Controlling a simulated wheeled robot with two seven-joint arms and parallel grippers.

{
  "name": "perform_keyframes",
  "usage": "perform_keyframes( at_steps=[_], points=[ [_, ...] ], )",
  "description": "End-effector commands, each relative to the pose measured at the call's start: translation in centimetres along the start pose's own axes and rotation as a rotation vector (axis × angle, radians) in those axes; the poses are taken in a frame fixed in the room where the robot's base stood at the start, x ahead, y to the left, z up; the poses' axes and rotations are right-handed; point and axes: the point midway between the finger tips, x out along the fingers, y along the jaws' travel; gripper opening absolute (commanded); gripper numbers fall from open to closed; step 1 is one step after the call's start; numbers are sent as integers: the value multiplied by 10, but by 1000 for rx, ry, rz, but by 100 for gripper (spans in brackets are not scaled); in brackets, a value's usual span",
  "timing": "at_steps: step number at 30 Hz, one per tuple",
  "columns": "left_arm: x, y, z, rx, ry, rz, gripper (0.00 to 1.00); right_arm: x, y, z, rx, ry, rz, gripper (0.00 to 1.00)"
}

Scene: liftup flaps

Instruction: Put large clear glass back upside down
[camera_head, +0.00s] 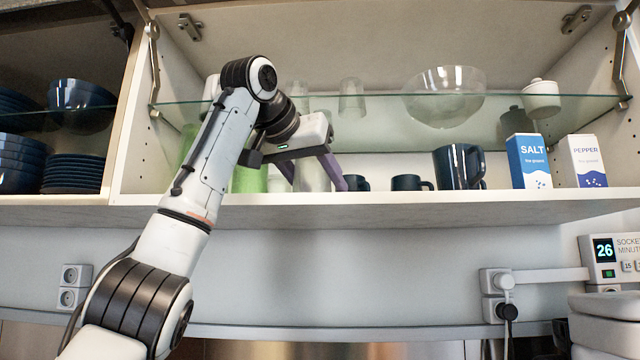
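My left gripper (316,178) reaches into the open wall cabinet, just above its bottom shelf. Its two purple fingers are spread apart. A tall clear glass (312,174) shows between them, partly hidden by the gripper body. I cannot tell whether the fingers touch it or whether it stands on the shelf behind them. Its rim and base are too faint to tell which way up it is. A smaller clear glass (352,98) stands on the glass shelf above. My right gripper is not in view.
Green glasses (248,180) are left of the gripper, partly hidden by my arm. Dark mugs (459,167), a salt box (529,161) and a pepper box (583,161) stand right. The glass shelf (390,108) runs above, holding a clear bowl (445,97).

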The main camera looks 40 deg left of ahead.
Motion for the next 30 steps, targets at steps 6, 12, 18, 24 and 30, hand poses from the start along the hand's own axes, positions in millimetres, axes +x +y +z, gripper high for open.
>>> perform_keyframes(
  at_steps=[6,12,18,24,30],
  points=[
    [0,0,0,0,1,0,21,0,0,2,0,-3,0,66],
    [1,0,2,0,0,-1,68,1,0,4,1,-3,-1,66],
    [1,0,2,0,0,0,68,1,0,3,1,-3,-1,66],
    [-6,1,0,1,2,1,68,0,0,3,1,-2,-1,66],
    [-45,1,0,1,6,2,68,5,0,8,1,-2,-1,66]
  ],
)
